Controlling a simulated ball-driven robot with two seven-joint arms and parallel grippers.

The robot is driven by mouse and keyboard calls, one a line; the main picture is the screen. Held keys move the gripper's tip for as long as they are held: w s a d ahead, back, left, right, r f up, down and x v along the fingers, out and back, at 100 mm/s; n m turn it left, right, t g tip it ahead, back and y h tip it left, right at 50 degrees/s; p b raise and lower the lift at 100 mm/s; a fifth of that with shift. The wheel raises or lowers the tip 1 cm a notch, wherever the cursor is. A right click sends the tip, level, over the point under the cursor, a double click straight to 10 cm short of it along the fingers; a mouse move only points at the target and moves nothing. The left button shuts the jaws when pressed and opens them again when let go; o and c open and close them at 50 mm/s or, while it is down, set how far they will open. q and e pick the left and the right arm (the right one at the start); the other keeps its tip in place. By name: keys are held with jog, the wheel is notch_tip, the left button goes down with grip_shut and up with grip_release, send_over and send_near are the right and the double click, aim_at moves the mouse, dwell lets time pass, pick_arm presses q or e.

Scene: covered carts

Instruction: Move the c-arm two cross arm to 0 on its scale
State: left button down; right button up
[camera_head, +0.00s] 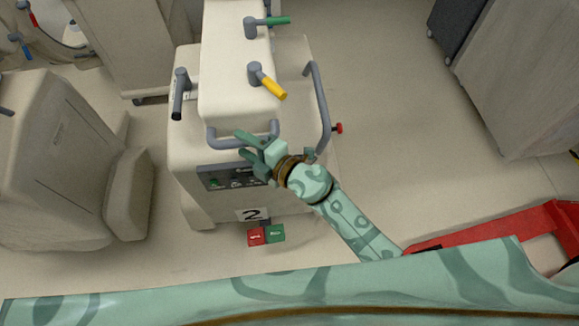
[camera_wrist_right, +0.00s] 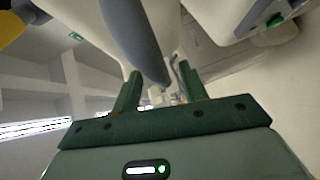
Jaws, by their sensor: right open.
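The c-arm two is the cream cart (camera_head: 185,150) with a "2" label (camera_head: 252,214) on its front. On its upper column sit a lever with a yellow end (camera_head: 272,88) and one with a green end (camera_head: 268,22). A grey front handle (camera_head: 228,142) crosses below the column. My right gripper (camera_head: 243,146) is open at this handle, its fingers overlapping it in the picture. In the right wrist view a thick grey bar (camera_wrist_right: 135,40) reaches down between the open fingers (camera_wrist_right: 160,85); contact cannot be told. I cannot read any scale. My left gripper is not in view.
A control panel (camera_head: 232,178) is on the cart's front, with red (camera_head: 256,236) and green (camera_head: 275,233) pedals below. Grey side handles stand left (camera_head: 180,95) and right (camera_head: 320,105). Another cream unit (camera_head: 60,170) is at left, a large cabinet (camera_head: 530,85) at right.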

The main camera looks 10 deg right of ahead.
jog(key=p+v, duration=0.1)
jog(key=v, duration=1.3)
jog(key=shift+s, duration=0.25)
jog(key=s+d+f+m+g+h, duration=0.1)
jog(key=s+d+f+m+h, duration=0.25)
jog(key=f, duration=0.55)
jog(key=d+f+m+g+h+b, duration=0.1)
jog(key=d+f+m+h, duration=0.2)
jog(key=d+f+m, duration=0.5)
jog(key=s+d+f+m+h, duration=0.2)
jog(key=d+f+h, duration=0.15)
jog(key=f, duration=0.75)
jog(key=s+d+f+m+g+b, duration=0.1)
jog(key=s+f+m+g, duration=0.1)
jog(key=s+f, duration=0.3)
jog(key=s+d+f+m+g+h+b, duration=0.1)
jog(key=s+f, duration=0.4)
jog(key=s, duration=0.8)
jog(key=s+d+f+m+g, duration=0.2)
jog(key=s+f+m+g, duration=0.3)
jog(key=s, duration=0.4)
jog(key=shift+d+f+g+h+b, duration=0.3)
jog(key=shift+f+h+b, duration=0.1)
jog(key=shift+f, duration=0.15)
